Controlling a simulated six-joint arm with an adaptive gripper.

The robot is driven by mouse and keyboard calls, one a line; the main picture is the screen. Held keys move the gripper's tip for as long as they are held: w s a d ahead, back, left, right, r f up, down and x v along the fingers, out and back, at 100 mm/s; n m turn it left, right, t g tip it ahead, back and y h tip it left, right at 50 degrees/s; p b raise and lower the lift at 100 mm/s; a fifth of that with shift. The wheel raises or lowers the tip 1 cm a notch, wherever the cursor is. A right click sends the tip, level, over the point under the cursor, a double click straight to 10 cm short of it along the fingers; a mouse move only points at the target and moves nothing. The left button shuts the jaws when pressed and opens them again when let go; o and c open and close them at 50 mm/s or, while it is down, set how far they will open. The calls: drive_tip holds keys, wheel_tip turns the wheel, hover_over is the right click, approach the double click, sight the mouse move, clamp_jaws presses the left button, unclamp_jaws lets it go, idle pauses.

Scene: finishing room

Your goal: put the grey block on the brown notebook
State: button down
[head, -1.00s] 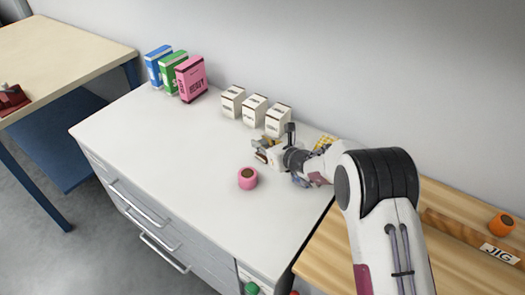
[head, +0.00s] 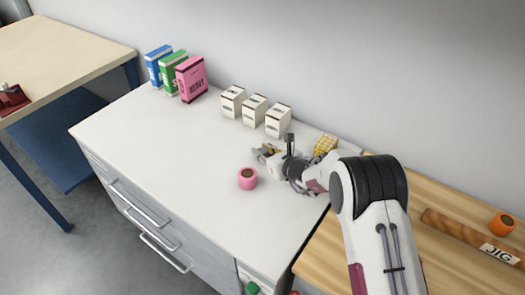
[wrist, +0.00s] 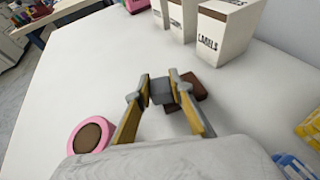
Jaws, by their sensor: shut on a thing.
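The grey block (wrist: 162,91) is between my gripper's fingertips in the wrist view. My gripper (wrist: 161,88) is shut on it. The brown notebook (wrist: 188,91) is a small dark brown slab on the white top, just beyond and to the right of the block in that view. The block and fingers cover part of it. I cannot tell whether the block touches the notebook. In the head view, my gripper (head: 265,151) is low over the white top, and the block and notebook are not clear there.
A pink roll (head: 247,178) stands close by on the white cabinet top (head: 180,150). Several white label boxes (head: 254,110) stand behind my gripper. Coloured boxes (head: 190,78) stand back left. A yellow checked item (head: 325,145) lies right. The left part of the top is clear.

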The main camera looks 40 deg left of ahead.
drive_tip(key=shift+f, duration=0.1)
drive_tip(key=c, duration=1.8)
unclamp_jaws()
drive_tip(key=shift+v, duration=6.05)
